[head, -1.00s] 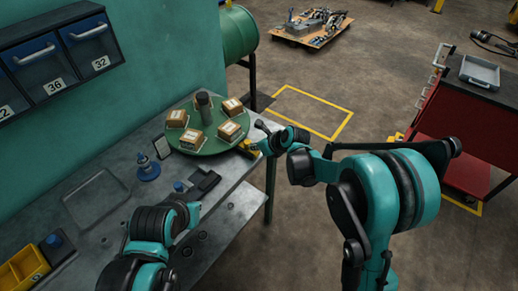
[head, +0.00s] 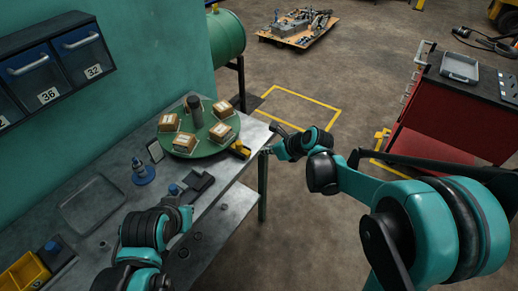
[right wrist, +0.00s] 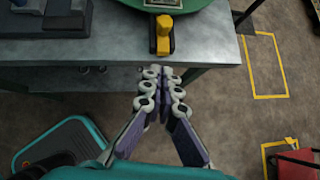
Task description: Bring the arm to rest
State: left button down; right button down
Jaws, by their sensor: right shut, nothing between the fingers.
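My right arm reaches in from the right in the head view. Its gripper (head: 268,149) is by the right edge of the grey workbench (head: 232,212), close to a small yellow and black item (head: 240,149). In the right wrist view the right gripper (right wrist: 164,72) is shut and empty, its fingertips together just short of the bench edge, with the yellow and black item (right wrist: 163,35) beyond them. My left arm is at the lower left in the head view, over the bench. Its gripper (head: 186,212) is small and partly hidden, and I cannot tell its state.
A green turntable (head: 183,152) with several cardboard boxes and a dark cylinder stands on the bench. A blue bottle (head: 142,172) and a shallow tray (head: 92,204) are left of it. A red cart (head: 450,120) stands at the right. Floor between is open.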

jog(key=shift+s+d+r, duration=0.2)
jog(key=shift+d+r, duration=0.05)
dwell(0.4)
jog(key=s+d+n+h+b, duration=0.1)
jog(key=s+d+n+h, duration=0.2)
jog(key=s+d+n, duration=0.3)
jog(key=s+d+n+h+b, duration=0.2)
jog(key=s+d+n, duration=0.5)
jog(key=s+n, duration=1)
jog(key=shift+s+n+t+h+b, duration=0.3)
jog(key=shift+n+h, duration=0.3)
jog(key=shift+n, duration=1.5)
